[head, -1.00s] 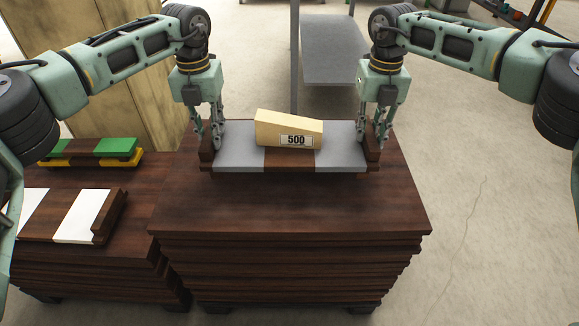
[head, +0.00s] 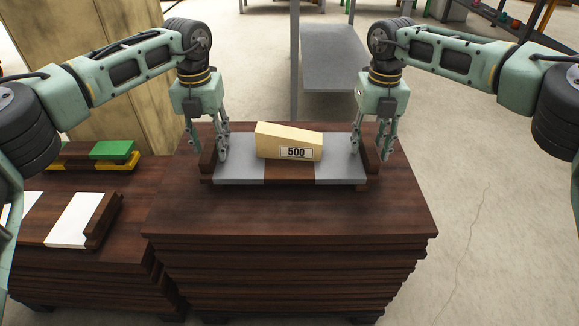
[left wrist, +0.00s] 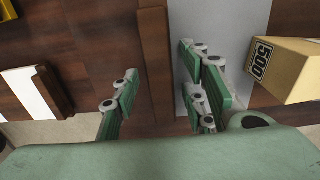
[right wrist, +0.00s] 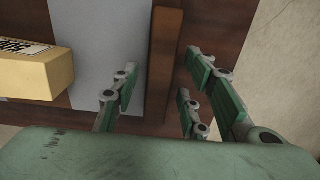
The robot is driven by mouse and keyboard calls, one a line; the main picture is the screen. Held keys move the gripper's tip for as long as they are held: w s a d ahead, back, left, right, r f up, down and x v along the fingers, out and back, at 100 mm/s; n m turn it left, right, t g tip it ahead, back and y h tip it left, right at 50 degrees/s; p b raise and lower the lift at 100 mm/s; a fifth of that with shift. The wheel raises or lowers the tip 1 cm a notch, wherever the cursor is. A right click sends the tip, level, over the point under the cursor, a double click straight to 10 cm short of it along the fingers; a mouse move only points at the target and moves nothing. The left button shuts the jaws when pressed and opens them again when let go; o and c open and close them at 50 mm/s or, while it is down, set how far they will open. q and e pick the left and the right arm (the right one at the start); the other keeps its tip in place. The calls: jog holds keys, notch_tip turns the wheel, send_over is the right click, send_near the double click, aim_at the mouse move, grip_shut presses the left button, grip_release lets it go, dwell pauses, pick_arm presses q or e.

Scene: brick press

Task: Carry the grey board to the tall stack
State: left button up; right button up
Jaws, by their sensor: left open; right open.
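The grey board (head: 238,173), dark wood with two grey panels and a raised block at each end, lies flat on top of the tall stack (head: 290,215). A tan brick (head: 288,141) marked 500 rests on its middle. My left gripper (head: 208,152) is open, its fingers on either side of the left end block (left wrist: 155,62). My right gripper (head: 372,153) is open, its fingers on either side of the right end block (right wrist: 163,60). Both wrist views show space between fingers and blocks.
A lower stack (head: 120,260) at left carries a board with white panels (head: 72,220) and one with green and yellow pieces (head: 112,149). A tall yellowish cabinet (head: 130,110) stands behind it. A grey bench (head: 335,60) is at the back. Floor at right is clear.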

pick_arm(q)
jog(key=shift+r, duration=0.1)
pick_arm(e)
jog(key=shift+r, duration=0.35)
pick_arm(q)
notch_tip(320, 180, up, 12)
pick_arm(e)
notch_tip(320, 180, up, 11)
jog(key=shift+r, duration=0.15)
dwell(0.6)
